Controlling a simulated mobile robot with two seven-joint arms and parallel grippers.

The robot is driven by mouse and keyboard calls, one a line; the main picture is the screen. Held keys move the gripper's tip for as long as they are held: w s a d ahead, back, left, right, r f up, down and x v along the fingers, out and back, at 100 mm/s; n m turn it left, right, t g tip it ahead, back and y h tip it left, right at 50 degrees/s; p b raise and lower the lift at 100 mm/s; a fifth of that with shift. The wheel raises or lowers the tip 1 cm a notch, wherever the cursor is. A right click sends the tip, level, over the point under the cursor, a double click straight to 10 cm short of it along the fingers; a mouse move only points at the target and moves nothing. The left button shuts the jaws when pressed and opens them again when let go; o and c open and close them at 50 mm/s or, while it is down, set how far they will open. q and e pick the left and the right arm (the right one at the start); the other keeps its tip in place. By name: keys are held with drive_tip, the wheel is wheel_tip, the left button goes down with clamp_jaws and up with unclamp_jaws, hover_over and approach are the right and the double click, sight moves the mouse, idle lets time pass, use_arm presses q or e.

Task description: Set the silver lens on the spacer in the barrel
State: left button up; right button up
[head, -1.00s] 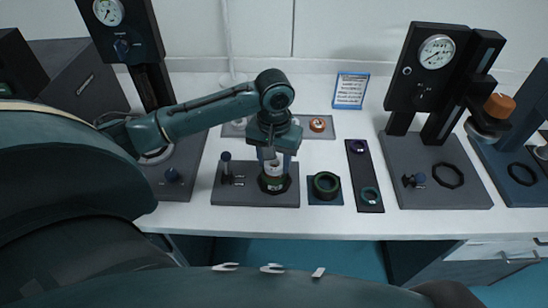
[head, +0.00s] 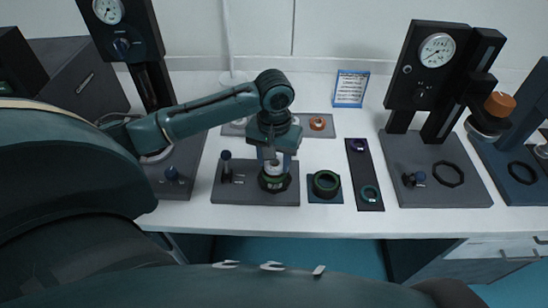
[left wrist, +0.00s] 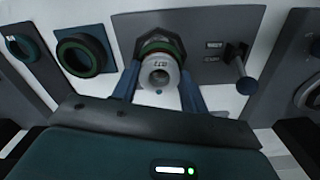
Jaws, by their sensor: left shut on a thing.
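My left gripper (head: 274,163) points straight down over the dark barrel (head: 274,184) on a grey base plate. In the left wrist view the gripper (left wrist: 160,88) is shut on the silver lens (left wrist: 158,72), a silver-grey round piece with a dark centre and a printed mark. Beyond the lens, the barrel (left wrist: 160,44) shows a green ring and a dark rim. The lens lines up roughly with the barrel, but I cannot tell whether it touches or sits inside. The spacer inside the barrel is hidden. My right gripper is not in view.
The base plate (head: 230,196) has a blue-topped post (head: 226,163) left of the barrel. A green-black ring (head: 326,184) on a blue mat and a dark strip (head: 357,162) with small rings lie to the right. A gauge press (head: 437,180) stands farther right.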

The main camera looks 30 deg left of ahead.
use_arm(q)
drive_tip(key=shift+f, duration=0.3)
idle(0.9)
drive_tip(key=o, duration=1.1)
drive_tip(key=shift+c, duration=0.2)
wheel_tip(320, 180, up, 13)
